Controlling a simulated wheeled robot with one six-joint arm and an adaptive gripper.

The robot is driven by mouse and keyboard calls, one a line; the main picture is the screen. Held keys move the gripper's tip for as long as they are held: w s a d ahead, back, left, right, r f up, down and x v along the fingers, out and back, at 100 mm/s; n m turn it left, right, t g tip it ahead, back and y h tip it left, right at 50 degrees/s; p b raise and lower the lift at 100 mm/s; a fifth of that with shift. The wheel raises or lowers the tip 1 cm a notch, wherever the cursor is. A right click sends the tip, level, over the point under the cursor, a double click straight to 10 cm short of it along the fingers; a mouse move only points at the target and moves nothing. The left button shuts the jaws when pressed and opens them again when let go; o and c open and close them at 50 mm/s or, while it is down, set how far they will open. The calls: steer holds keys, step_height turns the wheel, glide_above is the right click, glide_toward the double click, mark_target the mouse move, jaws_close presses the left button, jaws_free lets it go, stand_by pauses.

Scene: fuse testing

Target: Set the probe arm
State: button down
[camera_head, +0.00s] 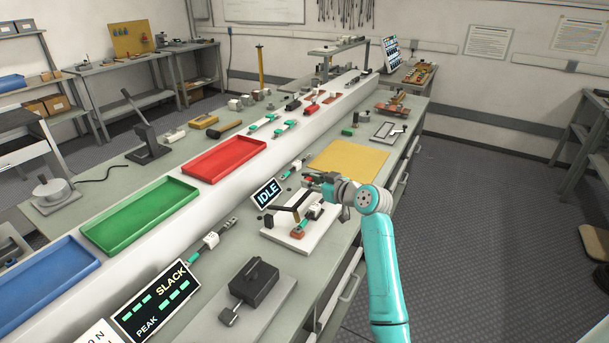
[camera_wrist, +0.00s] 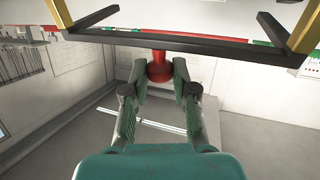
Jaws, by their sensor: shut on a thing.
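The test fixture (camera_head: 290,238) has a pale base and stands on the bench beside the IDLE display (camera_head: 267,194). Its probe arm is a dark bar frame, seen close in the wrist view (camera_wrist: 215,45), with a yellow strut (camera_wrist: 60,14) at the left and another at the right. A red knob (camera_wrist: 159,66) sits at the middle of the bar. My gripper (camera_head: 318,181) is above the fixture. In the wrist view my gripper's fingers (camera_wrist: 159,76) close on both sides of the red knob. The knob's far side is hidden.
A yellow mat (camera_head: 348,160) lies behind the fixture. Red (camera_head: 225,158), green (camera_head: 140,215) and blue (camera_head: 45,285) trays line the raised shelf. A dark block device (camera_head: 254,282) sits nearer on the bench. Open floor (camera_head: 470,240) lies to the right.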

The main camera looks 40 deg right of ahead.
steer(key=shift+s+d+f+t, duration=0.1)
steer(key=shift+s+f+t, duration=0.2)
steer(key=shift+s+f, duration=0.1)
steer(key=shift+s+d+f, duration=0.15)
steer(key=shift+s+f, duration=0.2)
steer(key=shift+f, duration=0.2)
steer(key=shift+s+d+f, duration=0.1)
steer(key=shift+s+f, duration=0.3)
steer(key=shift+f, duration=0.6)
steer(key=c, duration=0.9)
jaws_free()
steer(key=shift+r, duration=0.2)
